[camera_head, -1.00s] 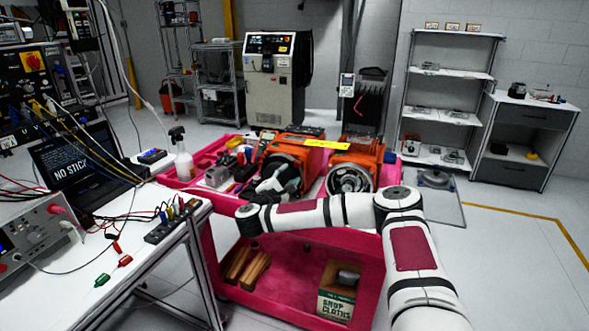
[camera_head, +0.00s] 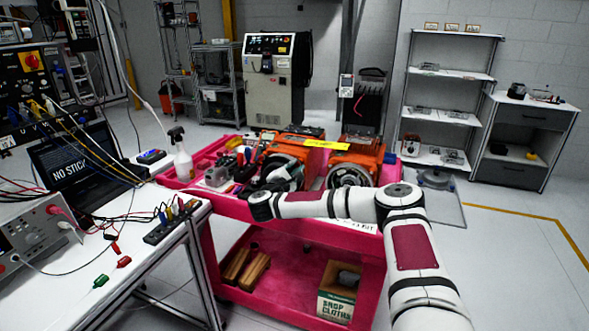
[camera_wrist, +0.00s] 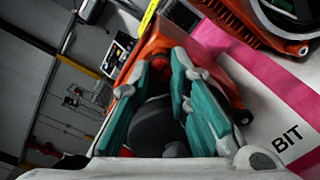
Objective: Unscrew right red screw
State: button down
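Two orange servo motors stand on the pink cart, a left one (camera_head: 275,144) and a right one (camera_head: 366,158), each with a round dark end facing me. In the head view my gripper (camera_head: 290,172) is in front of the left motor and hides part of its round end. In the wrist view my gripper (camera_wrist: 165,64) has its teal fingers apart. An orange motor (camera_wrist: 158,44) lies ahead of them, with a dark round face (camera_wrist: 154,126) showing between the fingers. I cannot tell whether the fingers touch it.
The pink cart (camera_head: 222,207) holds tools and a spray bottle (camera_head: 181,155) at its left. A yellow strip (camera_head: 327,145) lies across the motors. A white bench with wires (camera_head: 120,262) stands at the left. Lettering "BIT" (camera_wrist: 287,138) shows on a white surface.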

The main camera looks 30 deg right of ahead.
jog(key=shift+n, duration=0.3)
